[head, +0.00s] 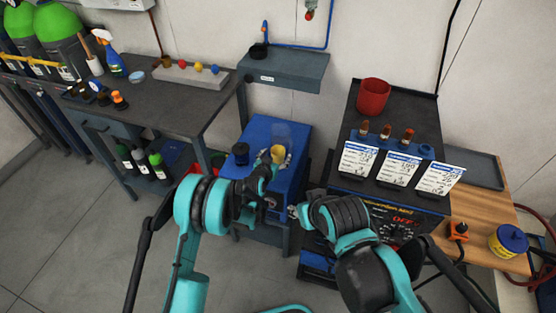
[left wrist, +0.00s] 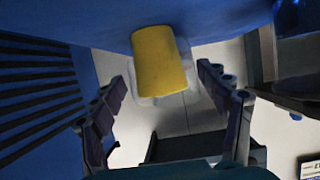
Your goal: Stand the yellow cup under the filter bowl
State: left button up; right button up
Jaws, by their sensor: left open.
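The yellow cup (head: 278,154) is at the blue cabinet (head: 262,131), by a clear see-through shape (head: 291,133) that may be the filter bowl; I cannot tell for sure. My left gripper (head: 266,178) is just in front of the cup. In the left wrist view the left gripper (left wrist: 165,85) is open, its fingers apart on either side, with the cup (left wrist: 160,60) centred ahead of the gap and not gripped. Clear material shows around the cup's end there. My right gripper (head: 298,211) is mostly hidden by its arm; its fingers are unclear.
A dark blue cup-like thing (head: 240,152) stands left of the yellow cup. A welder cart with white cards (head: 398,168) and a red pot (head: 373,96) is to the right. A workbench (head: 185,105) is at left, and a wall shelf (head: 290,72) is above the cabinet.

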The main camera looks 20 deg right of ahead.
pick_arm(q)
jog(key=shift+w+d+f, duration=0.15)
jog(key=shift+w+d, duration=0.15)
jog(key=shift+w, duration=0.05)
jog(key=c, duration=1.3)
